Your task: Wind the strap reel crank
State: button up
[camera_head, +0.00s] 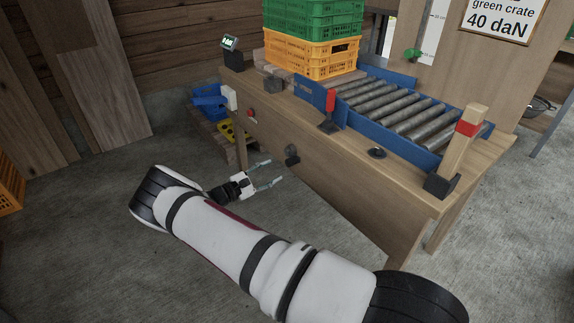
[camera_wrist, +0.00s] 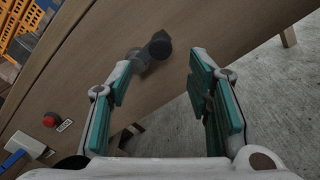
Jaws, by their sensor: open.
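A dark crank with a round knob (camera_head: 291,154) sits on the front panel of the wooden bench. It seems to be the strap reel crank; no strap can be made out. In the wrist view its dark knob (camera_wrist: 160,46) and hub (camera_wrist: 138,60) show against the wood, between and beyond the fingers. My gripper (camera_head: 274,171) is open and empty, just left of the crank in the head view, with its fingers pointing towards the bench. The wrist view shows its two teal-padded fingers (camera_wrist: 160,64) spread wide, apart from the knob.
A red button (camera_head: 250,113) is on the panel left of the crank. The bench carries a roller conveyor (camera_head: 400,113), a yellow crate (camera_head: 312,62) under green crates (camera_head: 312,18), a red-handled lever (camera_head: 330,110) and a wooden post (camera_head: 459,150). Bare concrete floor (camera_head: 90,235) lies left.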

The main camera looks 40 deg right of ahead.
aim_at(287, 164)
jog(key=d, duration=0.5)
jog(key=d+b, duration=0.1)
jog(key=d, duration=0.2)
jog(key=shift+w+d, duration=0.25)
grip_shut()
